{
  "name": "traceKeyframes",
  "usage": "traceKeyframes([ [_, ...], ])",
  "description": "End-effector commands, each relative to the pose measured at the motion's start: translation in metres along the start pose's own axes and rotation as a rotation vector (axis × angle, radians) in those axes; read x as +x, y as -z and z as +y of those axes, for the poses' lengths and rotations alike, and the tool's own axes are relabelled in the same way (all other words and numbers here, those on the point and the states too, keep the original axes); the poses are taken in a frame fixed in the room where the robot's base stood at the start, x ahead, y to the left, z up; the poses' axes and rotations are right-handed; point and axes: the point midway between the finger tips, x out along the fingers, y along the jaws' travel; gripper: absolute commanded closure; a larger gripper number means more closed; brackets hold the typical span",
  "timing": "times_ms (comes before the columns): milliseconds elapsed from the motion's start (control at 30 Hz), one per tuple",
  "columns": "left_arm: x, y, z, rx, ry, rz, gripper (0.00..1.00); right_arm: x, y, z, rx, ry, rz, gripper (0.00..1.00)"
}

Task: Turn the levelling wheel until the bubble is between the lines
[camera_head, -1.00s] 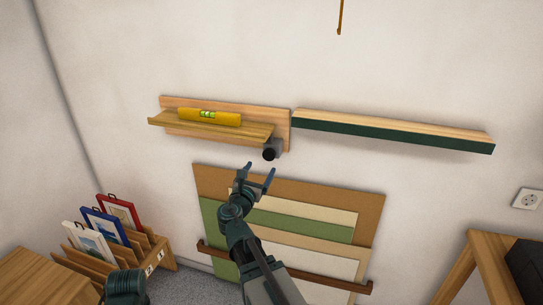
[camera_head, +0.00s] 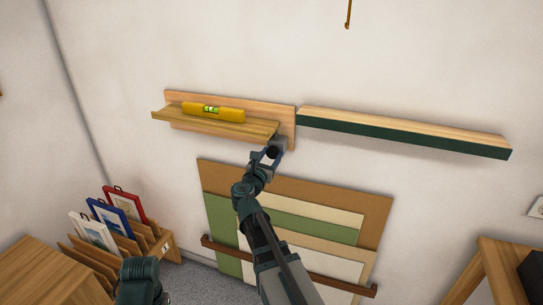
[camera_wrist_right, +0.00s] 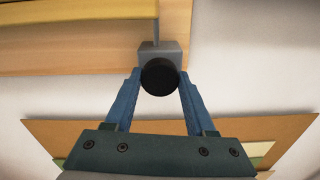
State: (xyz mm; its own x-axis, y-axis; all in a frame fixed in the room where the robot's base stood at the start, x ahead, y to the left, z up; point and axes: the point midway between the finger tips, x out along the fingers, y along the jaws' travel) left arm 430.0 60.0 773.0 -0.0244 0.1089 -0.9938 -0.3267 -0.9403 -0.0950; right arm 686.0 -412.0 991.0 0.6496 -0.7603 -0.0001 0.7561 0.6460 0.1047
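The levelling wheel (camera_head: 272,152) is a black round knob on a grey block at the right end of the wooden picture ledge (camera_head: 225,128). A yellow spirit level (camera_head: 228,115) lies on the ledge. Its green vial (camera_head: 211,110) shows, but the bubble is too small to place against the lines. My right gripper (camera_head: 268,156) is at the wheel. In the right wrist view its blue fingers (camera_wrist_right: 159,80) stand on either side of the black wheel (camera_wrist_right: 159,77), seemingly open with narrow gaps. My left gripper is not in view; part of my left arm shows at the bottom.
A longer ledge with a dark green front (camera_head: 400,134) is on the wall to the right. Brown, green and cream boards (camera_head: 210,175) lean behind a wooden rail below. Framed prints (camera_head: 107,218) stand in a wooden rack at left. A wooden table (camera_head: 500,260) is at lower right.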

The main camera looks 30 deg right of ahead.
Motion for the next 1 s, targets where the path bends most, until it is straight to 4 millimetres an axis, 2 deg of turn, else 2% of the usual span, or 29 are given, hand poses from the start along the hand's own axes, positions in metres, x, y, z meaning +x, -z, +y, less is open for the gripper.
traceKeyframes([
  [33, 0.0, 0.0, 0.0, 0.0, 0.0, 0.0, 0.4, -0.0001, 0.0, -0.0001, 0.0, 0.0, 0.0, 0.63],
  [233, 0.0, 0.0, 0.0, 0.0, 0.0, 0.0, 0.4, -0.0002, 0.0, -0.0001, 0.0, 0.0, 0.0, 0.99],
  [567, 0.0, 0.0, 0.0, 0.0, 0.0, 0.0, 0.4, -0.0002, 0.0, -0.0001, 0.071, 0.001, 0.0, 1.0],
  [1000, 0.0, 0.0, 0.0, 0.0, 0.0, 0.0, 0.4, -0.0004, 0.0, 0.0, 0.363, 0.001, 0.0, 1.0],
])
